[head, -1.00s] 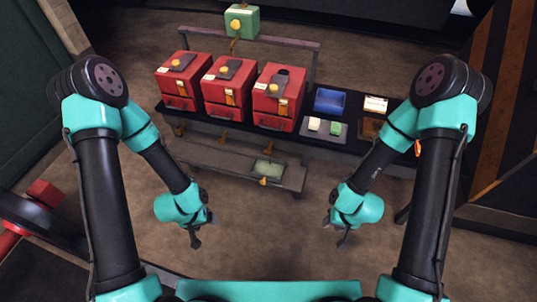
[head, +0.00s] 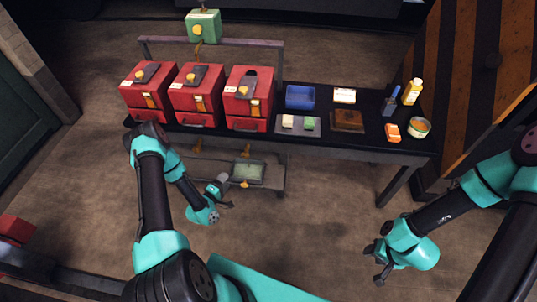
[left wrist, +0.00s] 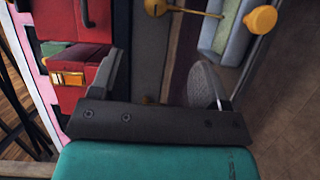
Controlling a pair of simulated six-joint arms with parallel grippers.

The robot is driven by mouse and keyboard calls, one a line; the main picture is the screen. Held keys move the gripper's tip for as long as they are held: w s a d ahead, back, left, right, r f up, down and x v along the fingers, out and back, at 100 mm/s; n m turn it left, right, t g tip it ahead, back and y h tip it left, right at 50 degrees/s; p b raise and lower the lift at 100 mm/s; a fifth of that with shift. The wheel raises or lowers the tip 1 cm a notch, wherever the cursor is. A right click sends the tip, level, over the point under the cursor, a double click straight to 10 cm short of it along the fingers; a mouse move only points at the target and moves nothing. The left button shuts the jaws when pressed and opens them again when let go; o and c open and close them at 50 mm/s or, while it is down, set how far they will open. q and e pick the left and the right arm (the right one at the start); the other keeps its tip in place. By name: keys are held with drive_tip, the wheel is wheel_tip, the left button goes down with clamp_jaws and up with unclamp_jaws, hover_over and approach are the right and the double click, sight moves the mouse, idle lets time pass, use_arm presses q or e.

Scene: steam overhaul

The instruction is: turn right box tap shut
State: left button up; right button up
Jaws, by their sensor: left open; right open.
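Three red boxes stand in a row on the black bench. The right box (head: 247,105) has a dark opening in its top and a brass plate on its front. Small brass parts hang below the bench front; one (head: 245,153) is under the right box, but its setting is too small to tell. In the left wrist view a brass tap (left wrist: 190,11) lies across the top, ending in a round yellow knob. My left gripper (head: 226,194) is open and empty in front of the lower shelf, below the boxes. My right gripper (head: 376,264) is open and empty over the floor, right of the bench middle.
On the bench are a blue tray (head: 300,97), a brown tray (head: 348,121), an orange item (head: 393,132), a tin (head: 419,127) and a yellow bottle (head: 412,91). A green box (head: 203,26) is mounted above.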

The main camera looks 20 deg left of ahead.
sight(245, 156)
use_arm(q)
drive_tip(key=shift+w, duration=0.1)
drive_tip(key=shift+w, duration=0.1)
idle(0.3)
drive_tip(key=w, duration=0.5)
drive_tip(key=w+d, duration=0.1)
drive_tip(key=w, duration=0.5)
drive_tip(key=w+d, duration=0.1)
drive_tip(key=w, duration=0.5)
drive_tip(key=shift+d, duration=0.25)
drive_tip(key=shift+c, duration=0.4)
drive_tip(key=c, duration=0.8)
